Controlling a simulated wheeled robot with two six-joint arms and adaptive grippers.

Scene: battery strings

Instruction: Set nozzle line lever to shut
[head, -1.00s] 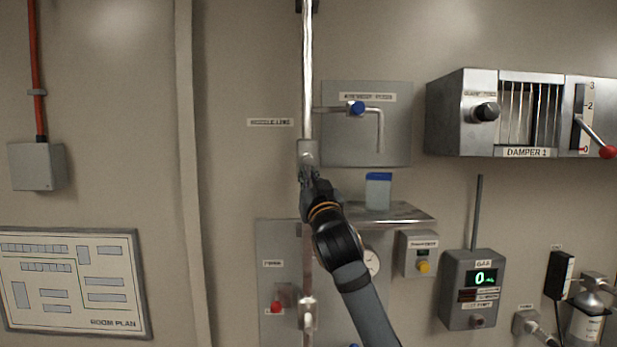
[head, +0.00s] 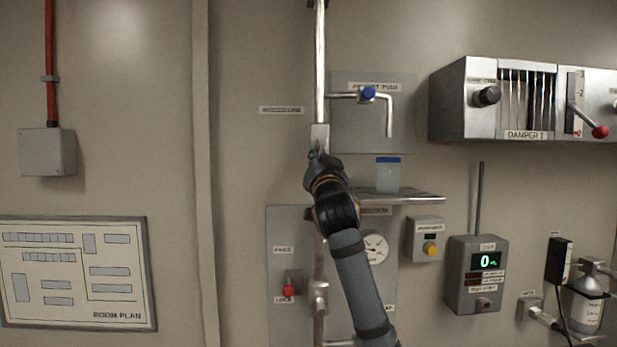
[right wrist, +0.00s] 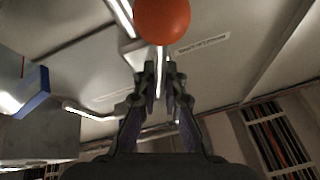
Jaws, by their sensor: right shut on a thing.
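The nozzle line is a bright vertical pipe (head: 320,60) with a small printed label (head: 282,110) to its left. A boxy metal valve body (head: 320,135) sits on the pipe. My right gripper (head: 317,152) is right below and in front of this body and hides the lever in the head view. In the right wrist view an orange ball knob (right wrist: 162,18) stands just beyond the fingertips, with a thin lever rod (right wrist: 161,62) below it. The right gripper's fingers (right wrist: 162,85) are shut around that rod. My left gripper is not in view.
Right of the pipe are a panel with a blue-knobbed tap (head: 367,94) and a shelf (head: 420,198) with a blue-lidded container (head: 388,175). Below are a gauge (head: 374,247) and a red knob (head: 288,291). The damper box (head: 465,100) juts out at right. Wall left of the pipe is mostly clear.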

